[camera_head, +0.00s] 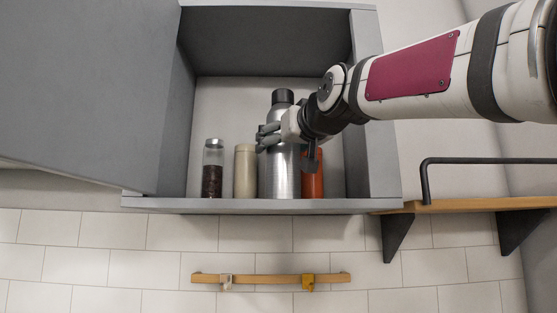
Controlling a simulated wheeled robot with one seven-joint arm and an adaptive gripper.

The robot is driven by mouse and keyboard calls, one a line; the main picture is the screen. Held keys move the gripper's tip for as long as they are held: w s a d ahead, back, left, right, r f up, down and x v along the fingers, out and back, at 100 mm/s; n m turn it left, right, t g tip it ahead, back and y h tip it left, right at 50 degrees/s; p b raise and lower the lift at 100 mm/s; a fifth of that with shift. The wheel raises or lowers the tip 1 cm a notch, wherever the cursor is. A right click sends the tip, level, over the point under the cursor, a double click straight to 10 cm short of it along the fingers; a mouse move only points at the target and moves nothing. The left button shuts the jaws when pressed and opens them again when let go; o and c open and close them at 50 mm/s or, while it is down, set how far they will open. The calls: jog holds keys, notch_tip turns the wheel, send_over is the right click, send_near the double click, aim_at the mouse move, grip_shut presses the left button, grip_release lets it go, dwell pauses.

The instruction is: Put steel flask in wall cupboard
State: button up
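The steel flask (280,177) is silver with a black cap and stands upright inside the wall cupboard (250,206), between a cream container and an orange one. My gripper (268,137) reaches in from the right, at the flask's upper part. Its grey fingers lie across the flask near the shoulder, with one finger hanging down at the flask's right side. The arm hides part of the flask, and I cannot tell whether the fingers press on it. The cupboard's grey door (90,90) is open to the left.
A jar with dark contents (212,170) and a cream container (245,172) stand left of the flask. An orange container (312,178) stands close on its right. A wooden shelf with a black rail (470,203) is at right; a hook rail (265,278) is below.

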jog(key=shift+r, duration=0.15)
jog(key=b+v, duration=0.1)
jog(key=v, duration=1.1)
dwell(0.5)
